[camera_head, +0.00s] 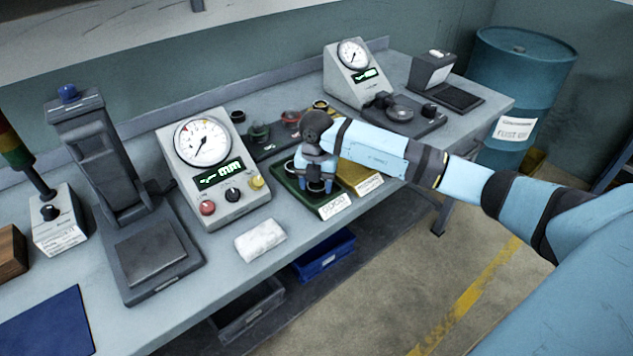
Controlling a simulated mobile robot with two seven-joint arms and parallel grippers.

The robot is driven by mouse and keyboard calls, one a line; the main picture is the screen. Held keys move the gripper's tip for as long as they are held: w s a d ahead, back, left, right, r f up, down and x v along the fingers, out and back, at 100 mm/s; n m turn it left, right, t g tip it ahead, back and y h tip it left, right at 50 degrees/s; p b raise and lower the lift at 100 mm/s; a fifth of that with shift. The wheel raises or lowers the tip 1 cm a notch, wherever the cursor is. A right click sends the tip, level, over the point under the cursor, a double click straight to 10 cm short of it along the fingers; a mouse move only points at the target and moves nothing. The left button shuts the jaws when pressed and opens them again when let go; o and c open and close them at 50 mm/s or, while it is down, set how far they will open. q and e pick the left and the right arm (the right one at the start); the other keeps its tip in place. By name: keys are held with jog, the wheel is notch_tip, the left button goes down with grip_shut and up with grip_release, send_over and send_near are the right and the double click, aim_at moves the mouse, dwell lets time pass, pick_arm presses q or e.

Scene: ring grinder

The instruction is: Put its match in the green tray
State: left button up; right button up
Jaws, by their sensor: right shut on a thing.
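The green tray (328,208) lies on the bench near its front edge, with a white label on its front. My right gripper (318,185) points down over the green tray and is shut on a dark ring (316,187). I cannot tell whether the ring touches the tray. Another dark ring (290,167) shows at the tray's back left, partly hidden by the gripper. A yellow tray (369,184) with a label stands right beside the green one, partly covered by my right arm. My left gripper is not in view.
A gauge box (208,152) with knobs stands left of the trays. Several small rings or parts lie on a dark strip (268,150) behind them. A second gauge (352,72) stands back right. A blue bin (325,256) is below the bench.

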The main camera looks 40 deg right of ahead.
jog(key=shift+r, duration=0.1)
jog(key=o, duration=0.7)
jog(key=shift+f, duration=0.2)
jog(key=shift+r, duration=0.45)
notch_tip(320, 180, up, 12)
jog(key=shift+f, duration=0.25)
